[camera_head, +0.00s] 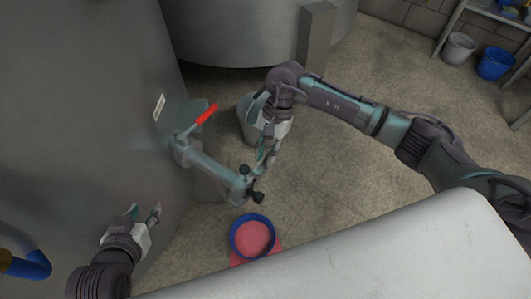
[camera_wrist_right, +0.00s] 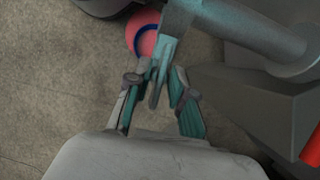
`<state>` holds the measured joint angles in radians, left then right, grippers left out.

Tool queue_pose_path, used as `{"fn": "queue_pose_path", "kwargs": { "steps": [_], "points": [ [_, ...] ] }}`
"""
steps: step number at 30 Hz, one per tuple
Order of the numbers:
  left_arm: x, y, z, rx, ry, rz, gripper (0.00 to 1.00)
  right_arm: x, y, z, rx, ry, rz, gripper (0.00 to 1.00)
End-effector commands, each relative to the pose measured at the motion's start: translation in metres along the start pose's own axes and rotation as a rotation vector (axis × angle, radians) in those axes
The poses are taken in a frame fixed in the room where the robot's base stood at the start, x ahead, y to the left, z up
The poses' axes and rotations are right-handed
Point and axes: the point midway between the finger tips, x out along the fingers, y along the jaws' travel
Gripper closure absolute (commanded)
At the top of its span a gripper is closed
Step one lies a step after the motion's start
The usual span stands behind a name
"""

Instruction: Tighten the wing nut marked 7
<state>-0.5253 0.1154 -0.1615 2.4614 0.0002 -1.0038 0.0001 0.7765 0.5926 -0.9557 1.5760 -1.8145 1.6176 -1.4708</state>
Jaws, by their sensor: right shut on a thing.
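A grey metal pipe (camera_head: 212,171) juts from the big tank, with a clamp and dark knobs (camera_head: 258,197) at its free end. My right gripper (camera_head: 266,163) reaches down to this end from the right. In the right wrist view its fingers (camera_wrist_right: 160,88) are closed around a narrow grey metal piece, which appears to be the wing nut (camera_wrist_right: 155,94). The mark 7 is not legible, and the fingers partly hide the piece. My left gripper (camera_head: 144,210) is open and empty beside the tank wall, apart from the pipe.
A red valve handle (camera_head: 207,114) sticks up above the pipe. A grey bucket (camera_head: 246,120) stands behind my right wrist. Two more buckets stand by a shelf at upper right.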

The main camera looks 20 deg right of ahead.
Motion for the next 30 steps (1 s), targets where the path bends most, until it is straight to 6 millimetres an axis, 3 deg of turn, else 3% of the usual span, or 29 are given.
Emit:
{"fn": "queue_pose_path", "kwargs": {
  "steps": [9, 10, 14, 24, 30],
  "points": [
    [0.001, 0.001, -0.004, 0.000, 0.022, 0.002, 0.60, 0.000, 0.000, 0.000, 0.029, -0.001, -0.011, 1.00],
    [0.001, 0.001, -0.004, 0.000, 0.022, 0.001, 0.60, 0.000, 0.000, 0.000, 0.029, -0.001, -0.011, 0.76],
    [0.001, 0.001, -0.004, 0.000, 0.021, 0.001, 0.60, 0.000, 0.000, 0.000, 0.029, -0.001, -0.010, 0.54],
    [0.001, 0.001, -0.003, 0.000, 0.020, 0.002, 0.60, -0.003, 0.000, 0.000, 0.028, 0.000, -0.011, 0.54],
    [0.001, 0.001, -0.004, 0.000, 0.020, 0.002, 0.60, -0.031, 0.000, -0.001, 0.027, 0.003, -0.015, 0.54]
  ]
}}
